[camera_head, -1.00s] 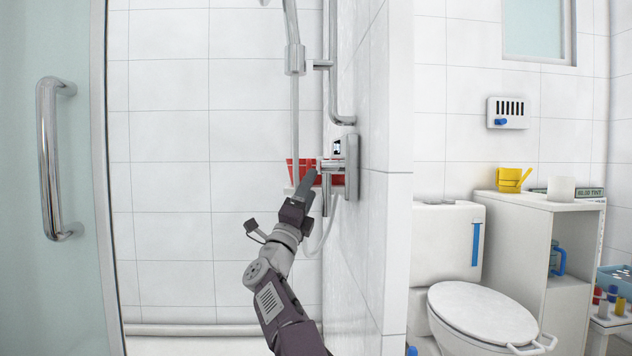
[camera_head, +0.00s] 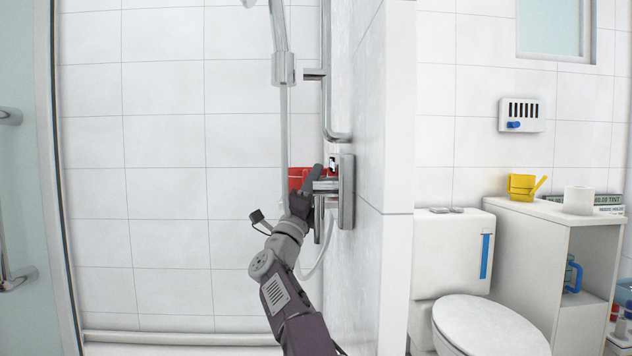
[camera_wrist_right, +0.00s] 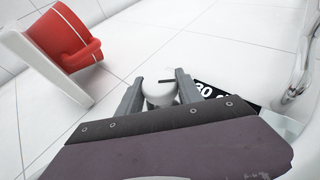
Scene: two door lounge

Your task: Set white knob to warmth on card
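The white knob (camera_wrist_right: 158,93) sits between the two fingers of my right gripper (camera_wrist_right: 160,84) in the right wrist view. A short dark mark lies across its top. The fingers flank it closely on both sides; whether they press on it I cannot tell. A black patch with white characters, "30" and part of another (camera_wrist_right: 208,90), shows beyond the right finger, partly hidden. In the head view my right gripper (camera_head: 312,180) is at the chrome shower fitting (camera_head: 346,192), which hides the knob. No separate card with a warmth is readable. My left gripper is out of view.
A red cup (camera_wrist_right: 66,36) stands on a white ledge (camera_wrist_right: 45,68) close to the right gripper. A tiled partition (camera_head: 385,130) borders the fitting on the right. A hose (camera_head: 284,130) and chrome pipe (camera_head: 327,100) run above. A toilet (camera_head: 488,325) stands right of the partition.

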